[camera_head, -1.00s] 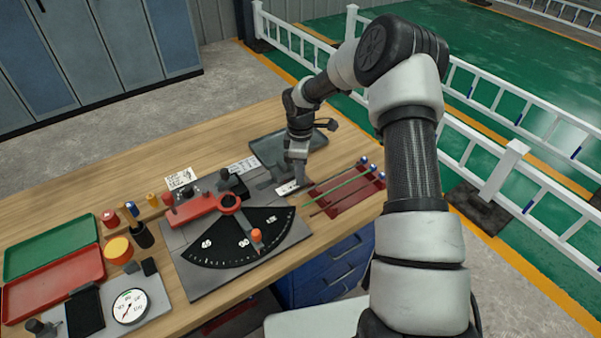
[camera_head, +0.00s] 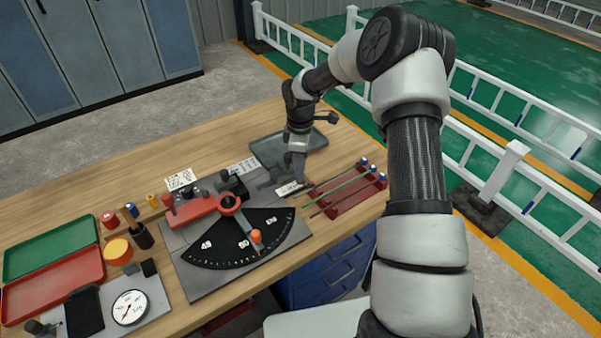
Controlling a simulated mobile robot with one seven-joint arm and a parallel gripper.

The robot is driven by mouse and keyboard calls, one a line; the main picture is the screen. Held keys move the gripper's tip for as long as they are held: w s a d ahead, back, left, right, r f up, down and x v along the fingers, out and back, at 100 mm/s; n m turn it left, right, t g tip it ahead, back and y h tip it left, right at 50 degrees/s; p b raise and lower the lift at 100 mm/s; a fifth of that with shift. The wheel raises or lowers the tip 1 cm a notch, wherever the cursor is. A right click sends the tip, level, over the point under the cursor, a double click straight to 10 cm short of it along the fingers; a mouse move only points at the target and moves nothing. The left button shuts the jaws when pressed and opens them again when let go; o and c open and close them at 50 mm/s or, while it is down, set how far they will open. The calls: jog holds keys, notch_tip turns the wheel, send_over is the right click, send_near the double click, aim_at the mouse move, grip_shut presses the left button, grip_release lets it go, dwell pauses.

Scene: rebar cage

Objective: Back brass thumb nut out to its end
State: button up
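My gripper (camera_head: 298,180) points down near the right end of the bending fixture, beside a small white label (camera_head: 289,189). It is small and dark here, and I cannot tell whether its fingers are open or shut. I cannot make out the brass thumb nut; it is too small or hidden near the gripper.
A dark grey tray (camera_head: 268,148) lies behind my gripper. A red rack (camera_head: 352,201) with several rods is to its right. Green (camera_head: 48,246) and red (camera_head: 60,287) trays, a round gauge (camera_head: 129,307) and small containers fill the left of the wooden bench (camera_head: 120,182).

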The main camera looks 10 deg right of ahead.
notch_tip(320, 180, up, 15)
jog(key=shift+o, duration=0.4)
